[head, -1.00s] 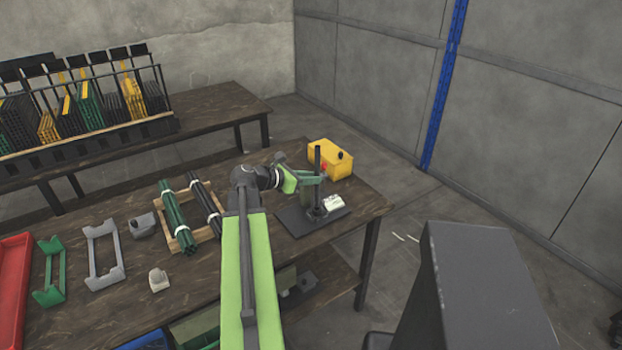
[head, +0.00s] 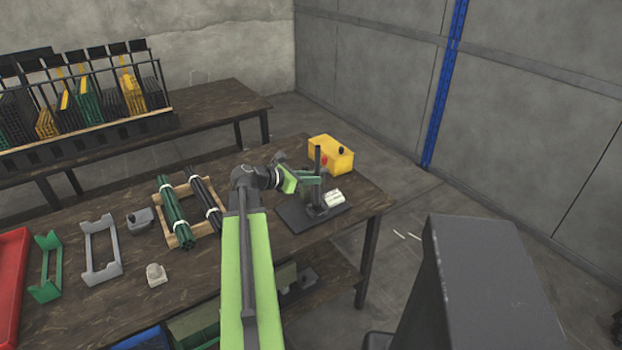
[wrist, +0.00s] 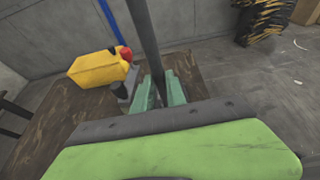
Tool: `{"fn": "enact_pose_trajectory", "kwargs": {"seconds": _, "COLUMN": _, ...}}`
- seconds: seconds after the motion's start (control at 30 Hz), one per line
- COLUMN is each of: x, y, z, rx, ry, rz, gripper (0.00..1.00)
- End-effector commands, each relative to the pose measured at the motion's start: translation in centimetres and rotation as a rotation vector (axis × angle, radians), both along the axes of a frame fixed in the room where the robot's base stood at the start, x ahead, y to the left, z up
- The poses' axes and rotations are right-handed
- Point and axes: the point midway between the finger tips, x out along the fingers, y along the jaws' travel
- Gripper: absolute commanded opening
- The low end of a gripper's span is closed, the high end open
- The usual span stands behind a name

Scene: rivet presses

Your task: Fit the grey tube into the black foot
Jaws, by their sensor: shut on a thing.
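The grey tube (head: 317,160) is dark and stands upright near the right end of the table. My gripper (head: 317,180) is shut on it, with green fingers on either side. The wrist view shows the tube (wrist: 145,40) rising between the fingers (wrist: 160,92). The black foot (head: 319,209) is a small dark holder on a dark plate directly below the tube. The tube's lower end is partly hidden by the gripper, and I cannot tell whether it is inside the foot. The foot is hidden in the wrist view.
A white piece (head: 333,197) lies on the plate. Bundled green tubes (head: 173,213) and dark tubes lie on a wooden rack to the left, beside grey (head: 88,250) and green brackets (head: 40,265).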

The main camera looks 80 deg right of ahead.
Motion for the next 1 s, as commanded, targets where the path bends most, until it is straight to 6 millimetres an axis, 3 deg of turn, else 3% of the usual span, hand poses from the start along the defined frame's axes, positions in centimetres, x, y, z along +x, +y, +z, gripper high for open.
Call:
{"fn": "enact_pose_trajectory", "kwargs": {"seconds": 0.53, "x": 0.0, "y": 0.0, "z": -1.5, "rx": 0.000, "ry": 0.000, "rz": 0.000, "gripper": 0.00}}
{"fn": "enact_pose_trajectory", "kwargs": {"seconds": 0.57, "x": 0.0, "y": 0.0, "z": -1.4, "rx": 0.000, "ry": 0.000, "rz": 0.000, "gripper": 0.19}}
{"fn": "enact_pose_trajectory", "kwargs": {"seconds": 0.73, "x": 0.0, "y": 0.0, "z": -1.3, "rx": 0.000, "ry": 0.000, "rz": 0.000, "gripper": 0.41}}
{"fn": "enact_pose_trajectory", "kwargs": {"seconds": 1.0, "x": 0.0, "y": 0.0, "z": -1.3, "rx": 0.000, "ry": 0.000, "rz": 0.000, "gripper": 0.42}}
